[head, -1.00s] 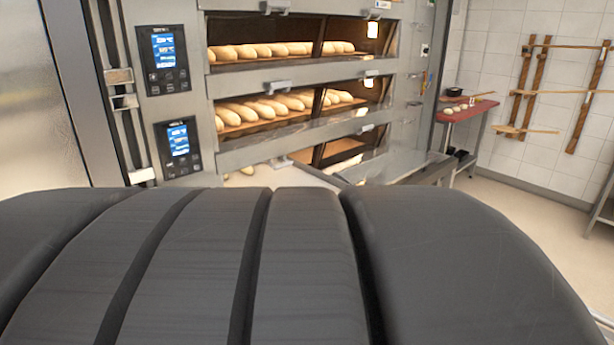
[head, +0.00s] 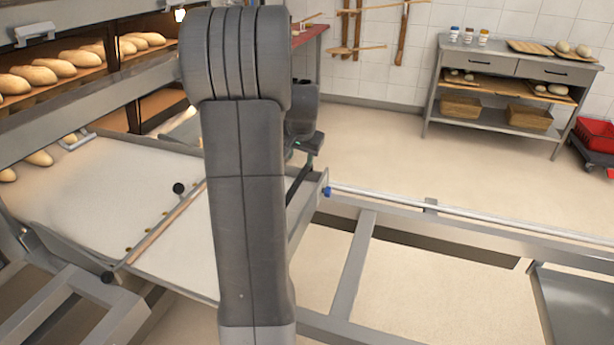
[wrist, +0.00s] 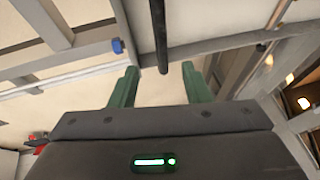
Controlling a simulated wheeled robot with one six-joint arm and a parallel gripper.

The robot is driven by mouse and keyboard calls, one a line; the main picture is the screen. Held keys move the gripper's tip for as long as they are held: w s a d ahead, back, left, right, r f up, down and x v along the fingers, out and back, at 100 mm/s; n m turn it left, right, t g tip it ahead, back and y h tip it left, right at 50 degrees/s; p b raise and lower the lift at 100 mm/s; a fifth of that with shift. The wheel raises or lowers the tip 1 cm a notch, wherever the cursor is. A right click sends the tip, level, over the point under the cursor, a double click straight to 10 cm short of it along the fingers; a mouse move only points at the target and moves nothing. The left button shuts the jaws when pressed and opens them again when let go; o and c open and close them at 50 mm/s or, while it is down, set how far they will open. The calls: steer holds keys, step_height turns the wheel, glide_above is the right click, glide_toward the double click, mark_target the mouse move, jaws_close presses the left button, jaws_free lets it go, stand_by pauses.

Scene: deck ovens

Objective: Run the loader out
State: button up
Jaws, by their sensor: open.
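The loader has a pale flat bed (head: 90,190) in front of the ovens at the left of the head view, with a wooden strip (head: 165,225) across it and a black knob (head: 179,188). Its metal frame and rails (head: 450,220) stretch right. A dark bar (head: 299,183) shows at the bed's right side, partly hidden by my arm. In the wrist view a black bar (wrist: 159,35) comes down from the top and its end lies between the green fingertips of my gripper (wrist: 160,82). The fingers are apart, with gaps on both sides. My gripper (head: 312,145) is small and partly hidden in the head view.
Oven decks with loaves (head: 50,70) stand at the left. A steel side table (head: 495,100) with jars and baskets is against the back wall, with a red crate (head: 596,134) to its right. Open floor (head: 400,140) lies between the loader rails and the table.

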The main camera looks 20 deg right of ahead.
mark_target(299, 179)
steer(key=b+x, duration=0.1)
steer(key=x, duration=1.1)
steer(key=shift+a+f, duration=0.1)
steer(key=shift+f, duration=0.3)
jaws_close()
